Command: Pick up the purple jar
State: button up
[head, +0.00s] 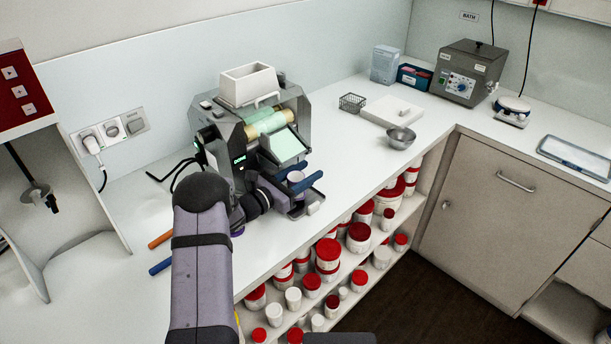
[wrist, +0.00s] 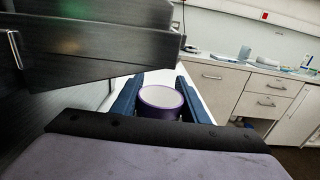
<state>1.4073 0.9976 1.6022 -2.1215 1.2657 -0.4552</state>
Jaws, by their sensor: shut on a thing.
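The purple jar (wrist: 161,112) is short and round, with a pale round top or inside. It stands upright between the two dark blue fingers of my gripper (wrist: 160,84), which are shut on it from both sides. In the head view the jar (head: 296,177) shows small and pale between the blue fingers of my gripper (head: 300,176), in front of the mill's outlet.
The grey roller mill (head: 225,120) stands close behind the gripper, and its dark metal parts (wrist: 90,45) hang close over it at upper left. A metal bowl (head: 400,138) stands to the right. Shelves of red-lidded jars (head: 328,250) are below the counter edge.

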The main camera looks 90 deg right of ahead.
jog(key=shift+r, duration=0.85)
jog(key=shift+w+a+r+p, duration=0.2)
jog(key=shift+w+p, duration=0.05)
jog(key=shift+p, duration=0.05)
jog(key=p+v, duration=0.1)
jog(key=v, duration=3)
jog(key=shift+s+a, duration=0.1)
jog(key=shift+s, duration=0.05)
jog(key=s+d+r+m+g+y+b, duration=0.1)
jog(key=s+r, duration=0.3)
jog(key=s, duration=0.3)
jog(key=s+d+r+m+g+y+b, duration=0.15)
jog(key=s+r, duration=0.25)
jog(key=s, duration=0.4)
jog(key=shift+w+d+f+n+t+h+p, duration=0.3)
jog(key=shift+w+f+n+t+h, duration=0.1)
jog(key=shift+f, duration=1.5)
jog(key=shift+w+d+f+n+t+h+p, duration=0.35)
jog(key=shift+f+n+t+h, duration=0.1)
jog(key=shift+f, duration=1.5)
jog(key=shift+w+d+f+n+t+h+p, duration=0.3)
jog(key=shift+w+f+n+t+h, duration=0.1)
jog(key=shift+f, duration=1.5)
jog(key=shift+f, duration=0.1)
